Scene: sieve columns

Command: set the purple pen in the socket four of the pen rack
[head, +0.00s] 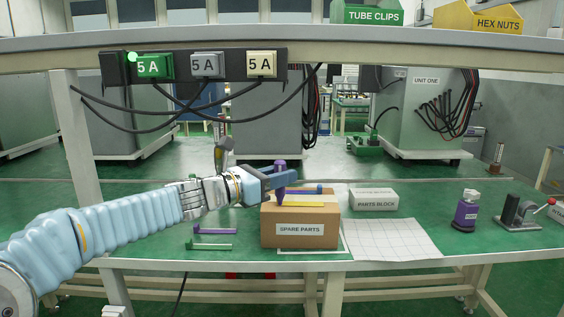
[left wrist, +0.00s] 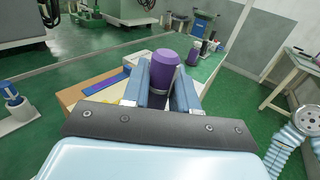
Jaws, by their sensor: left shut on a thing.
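My left gripper (head: 281,180) is shut on an upright purple pen (head: 281,197), above the top of a cardboard box. The pen's thick purple end also shows between the fingers (left wrist: 165,98) in the left wrist view (left wrist: 164,70). I cannot tell whether its lower end touches the box. My right gripper is not in view.
The cardboard box (head: 272,238) is labelled SPARE PARTS. Right of it are a white parts block (head: 373,203), a gridded white sheet (head: 393,240), a purple bottle (head: 466,214) and a clamp device (head: 517,212). Black cables (head: 205,118) hang behind. The table's front left is mostly clear.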

